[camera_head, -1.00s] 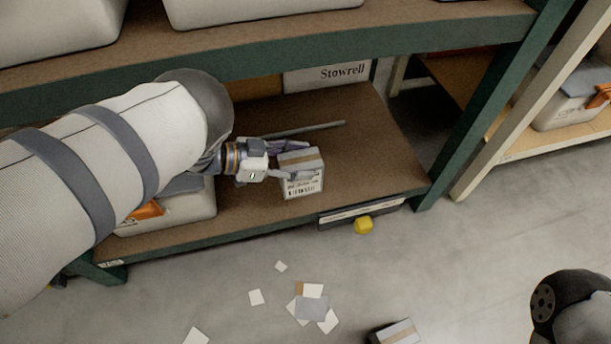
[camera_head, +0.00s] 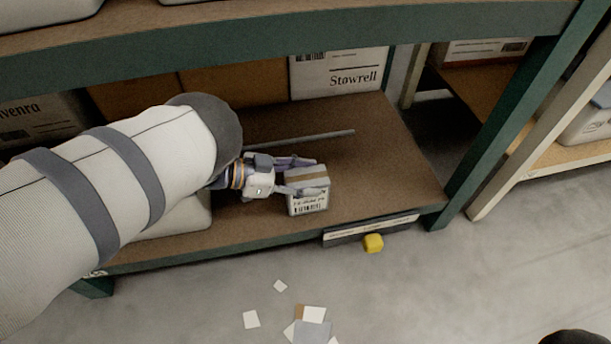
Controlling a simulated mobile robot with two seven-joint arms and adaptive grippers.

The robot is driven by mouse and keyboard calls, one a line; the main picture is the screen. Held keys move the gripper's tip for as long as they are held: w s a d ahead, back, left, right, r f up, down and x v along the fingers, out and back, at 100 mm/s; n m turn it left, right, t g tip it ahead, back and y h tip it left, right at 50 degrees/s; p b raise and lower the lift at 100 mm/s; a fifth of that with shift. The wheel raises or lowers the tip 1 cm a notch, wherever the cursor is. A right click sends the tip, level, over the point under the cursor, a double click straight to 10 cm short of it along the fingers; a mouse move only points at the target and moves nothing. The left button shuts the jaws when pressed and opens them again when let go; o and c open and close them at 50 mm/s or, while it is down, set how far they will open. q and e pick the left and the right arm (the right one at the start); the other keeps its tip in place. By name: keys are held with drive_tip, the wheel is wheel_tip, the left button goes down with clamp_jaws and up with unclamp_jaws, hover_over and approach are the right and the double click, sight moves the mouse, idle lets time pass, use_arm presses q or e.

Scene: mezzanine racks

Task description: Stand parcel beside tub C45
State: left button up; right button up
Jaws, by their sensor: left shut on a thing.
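The parcel (camera_head: 307,204) is a small grey-white box with a tan tape strip on top and a printed label on its front. It stands upright on or just above the lower shelf board (camera_head: 385,170); I cannot tell if it touches. My left gripper (camera_head: 300,176) comes in from the left and is shut on the parcel. A pale tub (camera_head: 180,219) sits on the same shelf to the left, mostly hidden behind my left arm. Its label is not visible. My right gripper is not in view.
A thin grey rod (camera_head: 305,134) lies on the shelf behind the parcel. A Støwrell box (camera_head: 338,74) stands at the back. Paper scraps (camera_head: 312,315) litter the floor. A green post (camera_head: 500,125) bounds the right.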

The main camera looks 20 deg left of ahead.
use_arm(q)
drive_tip(key=shift+f, duration=0.2)
drive_tip(key=o, duration=1.4)
drive_tip(key=shift+o, duration=0.2)
drive_tip(key=shift+r+p, duration=0.45)
drive_tip(key=shift+r, duration=0.4)
drive_tip(key=p+v, duration=0.2)
drive_tip(key=v, duration=0.5)
drive_tip(key=shift+s+a+f+p, duration=0.15)
drive_tip(key=shift+a+p, duration=0.05)
drive_tip(key=shift+p, duration=0.2)
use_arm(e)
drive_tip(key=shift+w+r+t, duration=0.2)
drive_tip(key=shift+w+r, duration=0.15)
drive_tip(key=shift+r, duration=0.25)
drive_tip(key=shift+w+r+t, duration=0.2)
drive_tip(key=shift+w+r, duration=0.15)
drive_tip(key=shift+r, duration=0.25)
use_arm(q)
drive_tip(key=shift+s, duration=0.1)
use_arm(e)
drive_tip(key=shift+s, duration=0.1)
